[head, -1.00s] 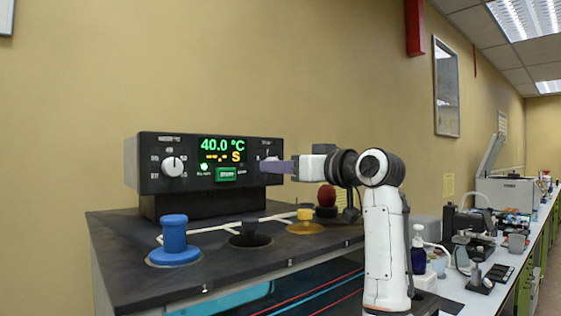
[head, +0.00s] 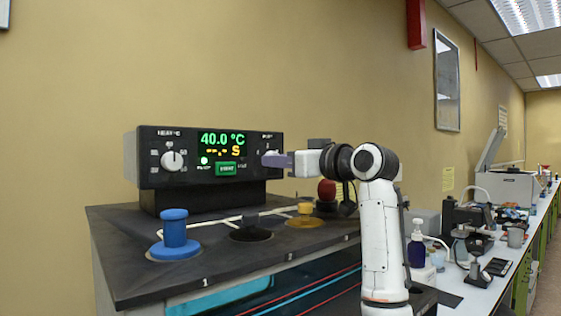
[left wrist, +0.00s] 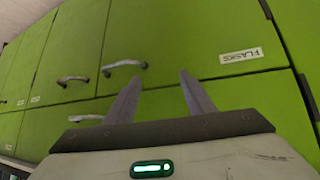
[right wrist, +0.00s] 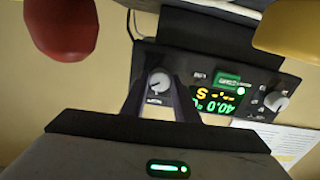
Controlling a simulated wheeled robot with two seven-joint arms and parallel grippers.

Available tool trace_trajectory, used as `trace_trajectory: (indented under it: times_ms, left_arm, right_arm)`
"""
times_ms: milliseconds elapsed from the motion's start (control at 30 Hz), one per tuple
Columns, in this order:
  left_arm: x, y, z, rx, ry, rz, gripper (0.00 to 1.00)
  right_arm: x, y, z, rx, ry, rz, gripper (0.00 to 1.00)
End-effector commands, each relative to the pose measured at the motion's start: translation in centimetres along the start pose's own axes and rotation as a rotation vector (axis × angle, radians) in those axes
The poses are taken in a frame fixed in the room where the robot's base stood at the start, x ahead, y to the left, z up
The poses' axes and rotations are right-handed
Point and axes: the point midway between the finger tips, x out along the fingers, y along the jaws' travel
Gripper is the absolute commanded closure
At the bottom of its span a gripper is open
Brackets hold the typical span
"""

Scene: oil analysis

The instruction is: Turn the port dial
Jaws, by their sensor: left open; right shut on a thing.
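The black control unit (head: 145,143) stands on the dark bench top, with a lit display (head: 222,144) reading 40.0 °C. The port dial is the knob at its right end, mostly hidden by my fingers in the head view. In the right wrist view the pale port dial (right wrist: 158,83) sits between my fingertips. My right gripper (head: 274,160) comes in from the right and is shut on it. The dial's pointer direction is hard to read. My left gripper (left wrist: 160,74) is open and empty before green cabinet doors (left wrist: 205,40).
A second white dial (head: 172,160) is at the unit's left, with a green button (head: 226,168) between. A side bench (head: 480,295) holds equipment at right.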

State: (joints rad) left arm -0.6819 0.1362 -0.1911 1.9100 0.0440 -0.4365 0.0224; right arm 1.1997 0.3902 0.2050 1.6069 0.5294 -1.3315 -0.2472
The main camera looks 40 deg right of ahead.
Motion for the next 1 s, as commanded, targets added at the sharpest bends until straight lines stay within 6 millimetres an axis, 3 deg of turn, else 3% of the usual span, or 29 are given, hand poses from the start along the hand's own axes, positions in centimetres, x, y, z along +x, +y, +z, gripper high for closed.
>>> trace_trajectory:
  times_ms: [267, 1000]
  left_arm:
    - [-0.11, 0.05, 0.32, -0.002, -0.006, 0.000, 0.51]
    - [-0.09, 0.04, 0.35, -0.002, -0.006, 0.000, 0.51]
  right_arm:
    - [-0.04, 0.19, 0.08, -0.183, -0.003, 0.004, 0.95]
    - [-0.05, 0.26, -0.06, -0.883, -0.002, 0.002, 0.95]
